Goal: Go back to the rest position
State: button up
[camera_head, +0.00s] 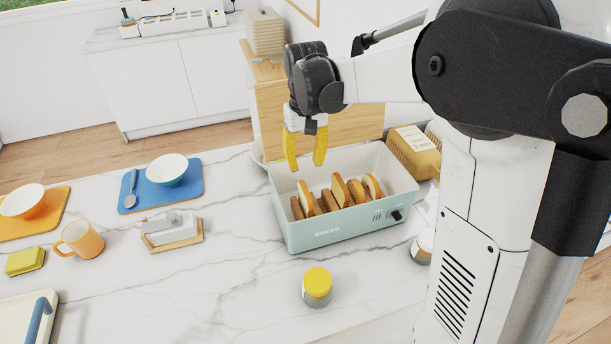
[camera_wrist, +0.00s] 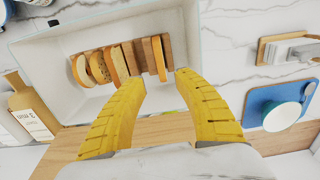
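My gripper (camera_head: 305,152) has yellow fingers and hangs over the far left part of the bread bin. Its fingers are apart with nothing between them. In the wrist view the open gripper (camera_wrist: 162,82) shows above the bin's edge. The pale green bread bin (camera_head: 345,225) stands open on the marble counter, marked "BREAD". Several bread slices (camera_head: 340,190) stand in a row inside it. The slices also show in the wrist view (camera_wrist: 118,62), below and ahead of the fingertips.
A jar with a yellow lid (camera_head: 317,285) stands in front of the bin. A butter dish (camera_head: 172,232), an orange mug (camera_head: 80,241) and a bowl (camera_head: 167,169) on a blue mat stand to the left. A tan package (camera_head: 414,150) is behind the bin at right.

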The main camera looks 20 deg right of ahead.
jog(key=s+f+t+b, duration=0.3)
jog(key=s+t+b, duration=0.4)
jog(key=s, duration=1.3)
jog(key=shift+f+b, duration=0.2)
jog(key=shift+b, duration=0.55)
